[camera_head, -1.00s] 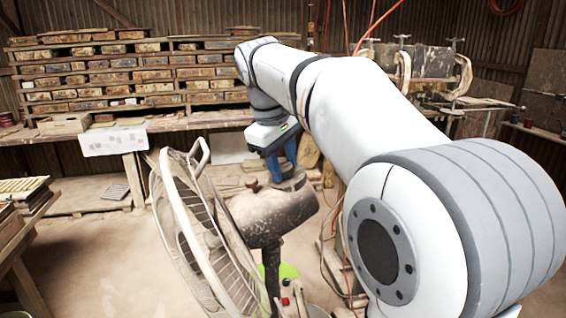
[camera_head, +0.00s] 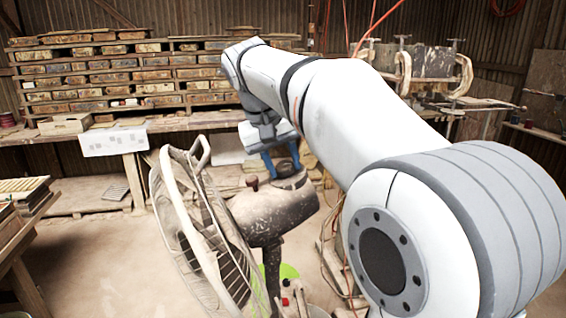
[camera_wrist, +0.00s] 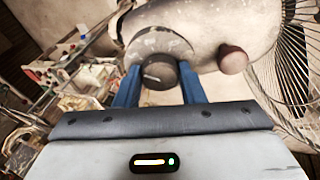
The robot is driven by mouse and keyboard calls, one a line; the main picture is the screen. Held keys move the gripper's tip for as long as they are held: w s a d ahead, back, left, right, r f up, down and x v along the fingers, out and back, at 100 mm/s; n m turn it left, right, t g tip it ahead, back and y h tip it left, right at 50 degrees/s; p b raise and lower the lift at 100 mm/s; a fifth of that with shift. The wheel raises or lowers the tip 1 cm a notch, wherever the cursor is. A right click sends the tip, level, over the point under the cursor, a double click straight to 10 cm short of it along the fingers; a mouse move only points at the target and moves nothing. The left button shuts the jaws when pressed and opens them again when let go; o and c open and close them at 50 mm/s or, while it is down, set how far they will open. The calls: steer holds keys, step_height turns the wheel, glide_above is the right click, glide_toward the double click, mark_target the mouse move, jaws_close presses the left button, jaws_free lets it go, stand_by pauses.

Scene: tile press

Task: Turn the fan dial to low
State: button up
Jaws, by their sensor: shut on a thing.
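The fan (camera_head: 272,214) stands on the floor in front of me, its round wire cage (camera_head: 197,232) facing left and its dusty motor housing behind. The dark fan dial (camera_wrist: 158,75) sits on the housing in the wrist view, with a pale pointer line pointing left and slightly down. My gripper (camera_head: 284,164) has blue fingers and reaches down to the back of the housing. In the wrist view its two fingers (camera_wrist: 160,82) stand on either side of the dial, shut on it. The dial's setting marks cannot be read.
A reddish-brown knob (camera_wrist: 232,60) sticks out of the housing close to the right finger, and the cage wires lie beyond it. A workbench (camera_head: 135,142) and stacked wooden moulds (camera_head: 120,75) stand at the back. Open floor lies left of the fan.

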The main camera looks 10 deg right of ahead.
steer(key=shift+r+m, duration=0.15)
steer(key=shift+m, duration=0.35)
steer(key=o, duration=1)
steer(key=v, duration=0.7)
steer(key=shift+r, duration=0.25)
steer(key=shift+a, duration=0.1)
steer(key=shift+n+y, duration=0.7)
steer(key=shift+y, duration=0.1)
steer(key=s+f, duration=0.2)
steer(key=f, duration=0.1)
steer(key=s+d+f, duration=0.1)
steer(key=s+f, duration=0.1)
steer(key=f, duration=0.1)
steer(key=s+d+f, duration=0.1)
steer(key=s+f, duration=0.1)
steer(key=f, duration=0.2)
steer(key=shift+s+d, duration=0.2)
steer(key=shift+s, duration=0.05)
steer(key=s+f+y, duration=0.2)
steer(key=s+f, duration=1.1)
steer(key=f, duration=0.5)
steer(key=shift+d+t, duration=0.4)
steer(key=shift+d, duration=0.1)
